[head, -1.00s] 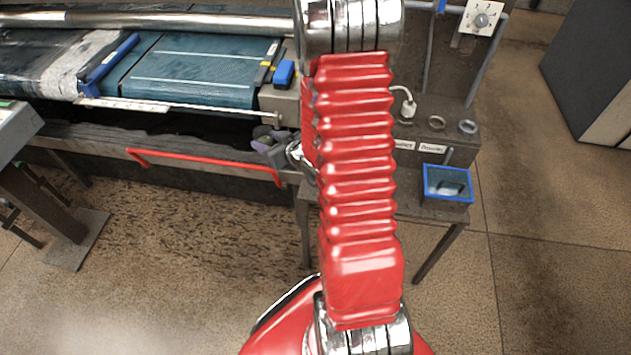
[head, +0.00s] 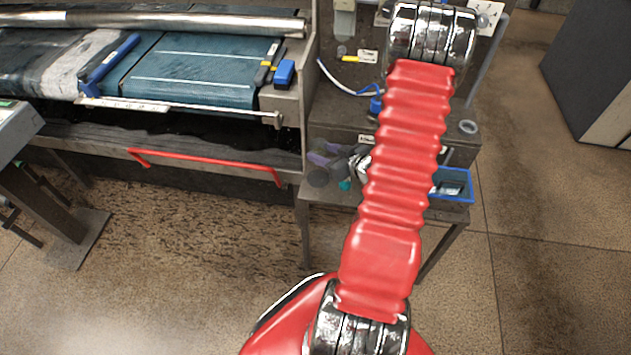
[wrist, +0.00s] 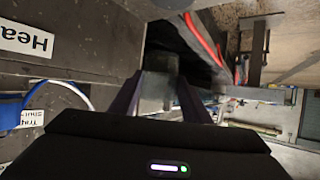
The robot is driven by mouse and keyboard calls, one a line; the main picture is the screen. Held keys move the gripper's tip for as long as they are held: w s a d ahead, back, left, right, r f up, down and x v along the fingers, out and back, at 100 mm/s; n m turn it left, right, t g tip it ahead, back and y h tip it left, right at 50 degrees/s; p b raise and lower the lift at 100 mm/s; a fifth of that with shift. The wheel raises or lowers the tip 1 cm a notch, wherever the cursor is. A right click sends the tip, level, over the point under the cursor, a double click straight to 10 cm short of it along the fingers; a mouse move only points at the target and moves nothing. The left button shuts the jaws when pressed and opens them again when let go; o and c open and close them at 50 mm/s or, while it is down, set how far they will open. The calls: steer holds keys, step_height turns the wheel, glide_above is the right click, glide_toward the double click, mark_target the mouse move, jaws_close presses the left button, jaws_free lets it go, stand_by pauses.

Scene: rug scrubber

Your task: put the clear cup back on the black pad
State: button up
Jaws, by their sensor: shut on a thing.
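My gripper (head: 328,158) has purple fingers and is over the left part of the low metal bench, in front of the dark cabinet. In the wrist view its two fingers (wrist: 157,97) are shut on the sides of a see-through greyish cup (wrist: 158,84). In the head view the cup looks like a dim grey round shape (head: 318,177) at the fingertips, partly covered by them. I cannot tell whether the cup touches the bench. I cannot pick out the black pad in either view.
The bench (head: 440,211) carries a blue-rimmed tray (head: 466,187), partly behind my arm. A small teal thing (head: 345,185) lies beside the gripper. The rug machine with a red bar (head: 205,164) stands to the left. A blue-and-white cable (head: 345,88) hangs on the cabinet.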

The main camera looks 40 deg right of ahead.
steer(key=shift+f, duration=2.9)
steer(key=shift+f, duration=2.05)
steer(key=shift+f, duration=0.1)
steer(key=o, duration=1.2)
steer(key=v, duration=1.2)
